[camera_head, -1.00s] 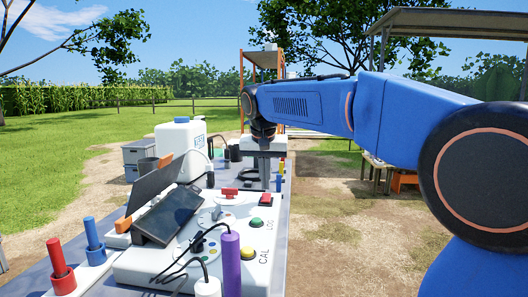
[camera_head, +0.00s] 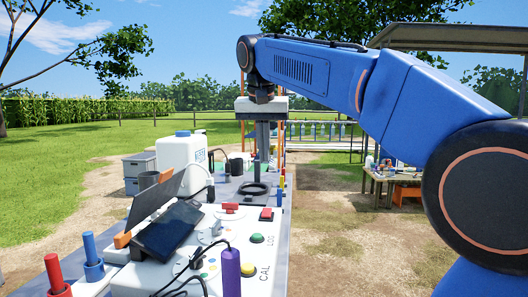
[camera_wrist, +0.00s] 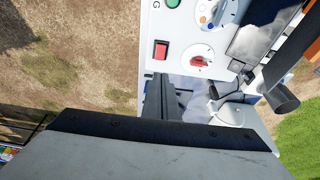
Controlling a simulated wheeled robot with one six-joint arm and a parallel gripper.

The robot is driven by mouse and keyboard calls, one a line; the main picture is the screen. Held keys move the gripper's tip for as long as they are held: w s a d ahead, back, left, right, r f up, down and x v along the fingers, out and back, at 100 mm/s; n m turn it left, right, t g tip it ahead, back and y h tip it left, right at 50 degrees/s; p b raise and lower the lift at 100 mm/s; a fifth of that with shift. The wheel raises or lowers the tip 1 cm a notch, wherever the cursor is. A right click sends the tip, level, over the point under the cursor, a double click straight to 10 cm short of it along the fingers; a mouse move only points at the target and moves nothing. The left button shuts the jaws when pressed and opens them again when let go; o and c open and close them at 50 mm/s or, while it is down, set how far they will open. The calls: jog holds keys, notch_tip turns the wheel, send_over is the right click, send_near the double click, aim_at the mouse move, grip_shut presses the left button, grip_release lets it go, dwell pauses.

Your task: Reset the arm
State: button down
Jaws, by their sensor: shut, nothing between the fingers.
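My gripper (camera_head: 263,157) hangs from the blue arm above the far part of the grey bench, pointing down. Its two dark fingers are together with nothing between them. In the wrist view the fingers (camera_wrist: 163,98) also show as a dark closed pair, over the edge of the white control panel. The gripper appears apart from the bench and from the things on it.
The white control panel (camera_head: 215,258) has coloured buttons, dials and a tilted dark screen (camera_head: 166,230). A white jug (camera_head: 181,155), a black ring (camera_head: 253,188) and colored pegs stand on the bench. Grey crates (camera_head: 138,172) stand left. A side table (camera_head: 394,180) stands right.

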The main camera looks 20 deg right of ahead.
dwell(0.3)
jog(key=s+d+f+n, duration=0.2)
jog(key=s+d+f, duration=0.2)
jog(key=s+f, duration=1.1)
jog(key=s+d+f+n+t+y, duration=0.1)
jog(key=s+d+f, duration=0.4)
jog(key=s+f, duration=1)
notch_tip(320, 180, down, 6)
jog(key=shift+s+d+f+n, duration=0.15)
jog(key=shift+s+d+n, duration=0.1)
jog(key=shift+n, duration=0.55)
